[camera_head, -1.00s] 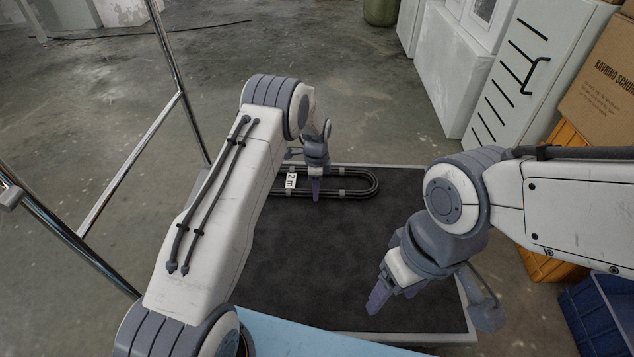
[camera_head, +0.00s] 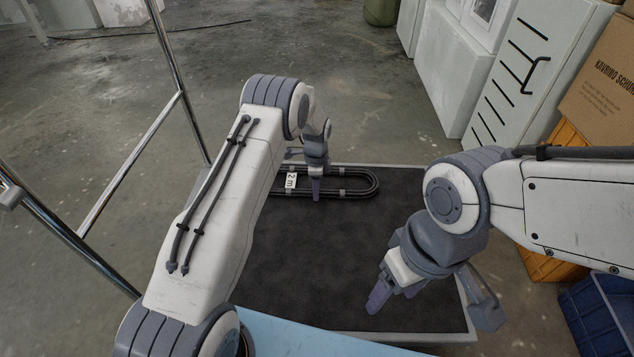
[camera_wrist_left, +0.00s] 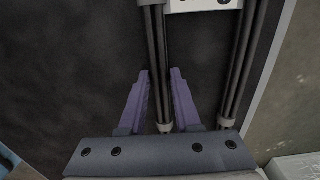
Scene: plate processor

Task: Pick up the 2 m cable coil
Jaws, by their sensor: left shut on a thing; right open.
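The 2 m cable coil (camera_head: 356,194) is a long black oval loop with grey ties and a white "2 m" tag (camera_head: 291,181). It lies at the far end of the dark platform top. My left gripper (camera_head: 315,196) points down at the coil's near side. In the left wrist view, the fingers (camera_wrist_left: 160,95) stand on either side of one run of the black cable (camera_wrist_left: 158,60), shut on it. The other run lies outside the fingers to the right. My right gripper (camera_head: 376,300) is open and empty above the platform's near right part.
The platform (camera_head: 300,260) is otherwise bare. A metal rail (camera_head: 135,165) stands along its left side. Orange crates (camera_head: 548,262), a blue crate (camera_head: 597,315), a cardboard box (camera_head: 605,80) and a white cabinet (camera_head: 515,75) stand at the right.

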